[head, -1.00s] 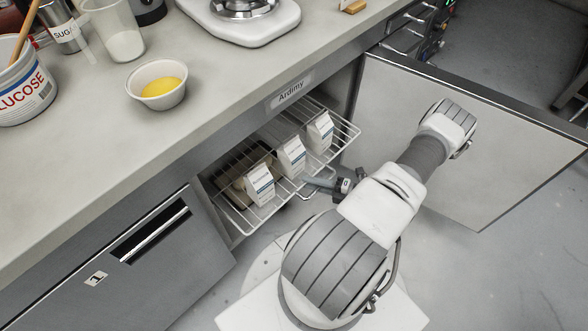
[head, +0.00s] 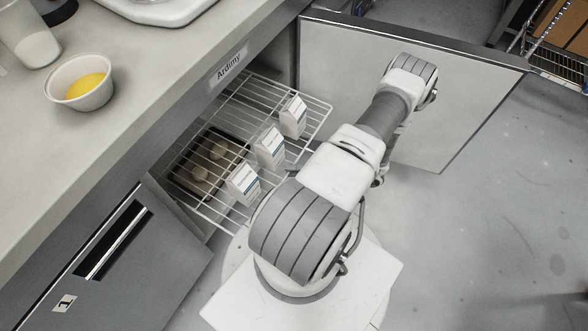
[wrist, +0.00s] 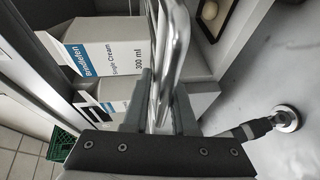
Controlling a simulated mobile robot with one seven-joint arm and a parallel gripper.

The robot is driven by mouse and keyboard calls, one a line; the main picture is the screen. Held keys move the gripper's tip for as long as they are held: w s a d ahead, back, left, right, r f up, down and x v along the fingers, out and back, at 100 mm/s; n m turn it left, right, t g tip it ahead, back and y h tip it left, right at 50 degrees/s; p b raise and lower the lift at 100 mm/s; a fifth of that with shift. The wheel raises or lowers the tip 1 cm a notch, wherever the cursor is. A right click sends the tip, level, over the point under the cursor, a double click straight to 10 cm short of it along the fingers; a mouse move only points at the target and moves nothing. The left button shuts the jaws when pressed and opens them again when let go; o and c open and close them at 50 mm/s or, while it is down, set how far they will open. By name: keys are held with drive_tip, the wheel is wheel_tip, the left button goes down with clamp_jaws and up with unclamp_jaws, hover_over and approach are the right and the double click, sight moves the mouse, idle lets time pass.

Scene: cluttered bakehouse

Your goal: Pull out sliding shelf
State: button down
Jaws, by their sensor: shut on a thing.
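The sliding shelf (head: 262,98) is a white wire rack under the counter, and it sticks well out of the open cabinet in the head view. Several bars of it also run up the middle of the wrist view (wrist: 175,55). My gripper (wrist: 158,88) is shut on the wire bars at the shelf's front. In the head view my arm mostly hides the gripper. White cream cartons stand upright on the shelf: one near the left (head: 243,184), one in the middle (head: 269,148) and one at the right (head: 293,117).
A dark tray (head: 222,140) with round pale pieces shows below the wires. The cabinet door (head: 345,55) stands open on the right. A closed grey front (head: 140,262) is on the left. A bowl with yellow contents (head: 80,98) stands on the counter (head: 60,160). Floor at right is clear.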

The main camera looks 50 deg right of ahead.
drive_tip(key=c, duration=1)
unclamp_jaws()
drive_tip(key=shift+s+f, duration=0.2)
drive_tip(key=shift+f, duration=0.25)
drive_tip(key=shift+o, duration=0.6)
drive_tip(key=shift+w+r, duration=0.1)
drive_tip(key=shift+r, duration=0.1)
drive_tip(key=shift+d, duration=0.1)
drive_tip(key=p+v, duration=0.1)
drive_tip(key=v, duration=1.6)
drive_tip(key=shift+r, duration=0.2)
drive_tip(key=shift+r, duration=0.1)
